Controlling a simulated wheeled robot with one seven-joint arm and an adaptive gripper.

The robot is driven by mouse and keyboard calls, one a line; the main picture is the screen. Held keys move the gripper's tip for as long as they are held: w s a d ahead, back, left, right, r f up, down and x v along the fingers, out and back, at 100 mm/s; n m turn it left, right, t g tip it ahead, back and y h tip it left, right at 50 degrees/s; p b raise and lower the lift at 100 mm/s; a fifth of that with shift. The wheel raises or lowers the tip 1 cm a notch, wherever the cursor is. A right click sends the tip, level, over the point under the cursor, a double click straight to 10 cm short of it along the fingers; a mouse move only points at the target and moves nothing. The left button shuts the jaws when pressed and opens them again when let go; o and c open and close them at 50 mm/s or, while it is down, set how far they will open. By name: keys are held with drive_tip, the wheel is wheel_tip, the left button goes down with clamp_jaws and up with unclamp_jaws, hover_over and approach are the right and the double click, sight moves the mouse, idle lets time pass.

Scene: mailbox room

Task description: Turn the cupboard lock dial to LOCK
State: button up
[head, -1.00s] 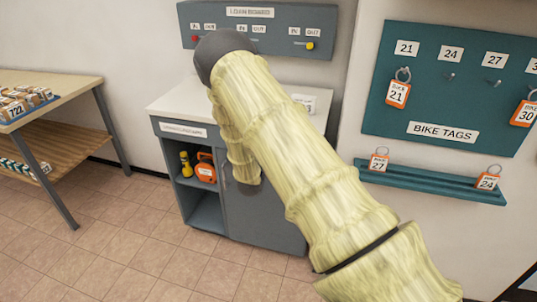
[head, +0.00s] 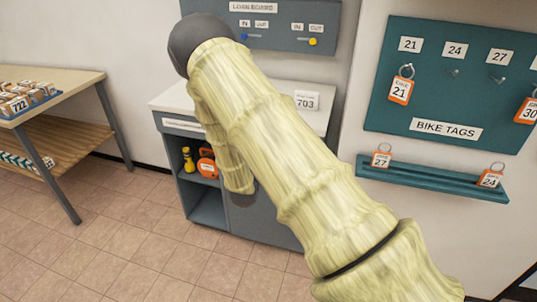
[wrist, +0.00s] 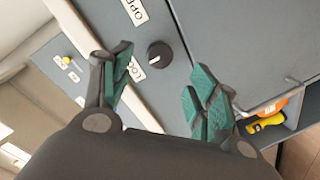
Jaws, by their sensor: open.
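The cupboard lock dial (wrist: 159,54) is a round dark knob with a pale mark on its face, on the grey cupboard front in the wrist view. An OPEN label (wrist: 134,11) is at one side of it, and a label partly hidden by a finger, seemingly LOCK (wrist: 136,69), is close by. My gripper (wrist: 157,84) is open and empty, its teal finger pads on either side of the dial in the picture. I cannot tell whether they touch it. In the head view my arm hides the dial and gripper; the cupboard (head: 265,222) shows behind it.
The loan board (head: 283,40) hangs above the cupboard. A 703 sign (head: 306,100) stands on the cupboard top. The bike tag board (head: 455,75) and ledge (head: 430,179) are at right, a table (head: 60,85) at left.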

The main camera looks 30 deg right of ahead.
drive_tip(key=shift+v, duration=2.05)
drive_tip(key=s+a+f+g+y, duration=0.2)
drive_tip(key=s+a+f+y, duration=0.25)
drive_tip(key=s+f, duration=0.55)
drive_tip(key=s+a+f+g+y, duration=0.25)
drive_tip(key=s+a+f, duration=0.25)
drive_tip(key=s+f, duration=0.55)
drive_tip(key=s+a+f+g+y, duration=0.1)
drive_tip(key=s+a+g+y, duration=0.1)
drive_tip(key=s, duration=0.6)
drive_tip(key=s+a+f+g+y, duration=0.2)
drive_tip(key=s+a, duration=0.2)
drive_tip(key=s, duration=0.4)
drive_tip(key=s+a+f+g+y, duration=0.1)
drive_tip(key=s+a, duration=0.3)
drive_tip(key=s, duration=0.4)
drive_tip(key=shift+f+g+y, duration=0.4)
drive_tip(key=shift+f+g, duration=0.15)
drive_tip(key=shift+f, duration=0.05)
drive_tip(key=shift+s, duration=0.15)
